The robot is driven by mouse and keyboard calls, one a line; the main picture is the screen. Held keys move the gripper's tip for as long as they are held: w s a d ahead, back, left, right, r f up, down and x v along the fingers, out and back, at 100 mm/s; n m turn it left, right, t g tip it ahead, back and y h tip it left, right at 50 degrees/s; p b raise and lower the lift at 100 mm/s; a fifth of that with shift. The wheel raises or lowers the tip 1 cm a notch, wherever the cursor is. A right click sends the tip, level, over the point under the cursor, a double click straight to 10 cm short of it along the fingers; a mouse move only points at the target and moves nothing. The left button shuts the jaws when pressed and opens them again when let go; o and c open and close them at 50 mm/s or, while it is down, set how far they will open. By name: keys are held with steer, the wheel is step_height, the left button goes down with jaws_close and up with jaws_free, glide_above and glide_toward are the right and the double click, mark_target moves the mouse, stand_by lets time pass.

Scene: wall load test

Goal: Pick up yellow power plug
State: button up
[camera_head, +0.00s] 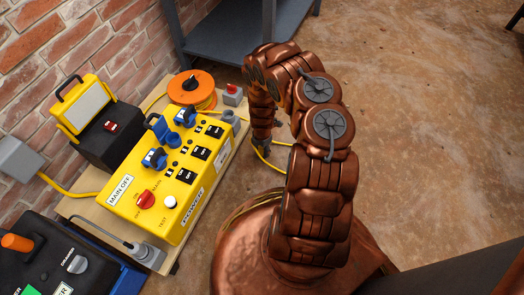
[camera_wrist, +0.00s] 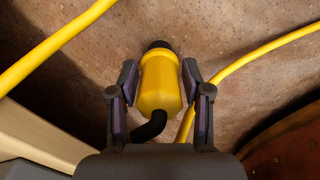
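The yellow power plug (camera_wrist: 160,84) shows in the wrist view, with a dark front end and a black bent cable boot at its near end. My gripper (camera_wrist: 160,72) has one finger on each side of it. In the head view my gripper (camera_head: 262,148) is low near the floor, just right of the wooden board; the plug is not clearly visible there.
A yellow power box (camera_head: 170,190) with blue sockets stands on the wooden board (camera_head: 95,212) at left. An orange cable reel (camera_head: 192,88) is behind it. Yellow cable (camera_wrist: 255,58) runs over the floor beside the plug. Open floor (camera_head: 430,130) lies at right.

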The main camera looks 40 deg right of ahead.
steer(key=c, duration=0.8)
steer(key=shift+r, duration=0.15)
step_height(320, 180, up, 10)
steer(key=p, duration=0.9)
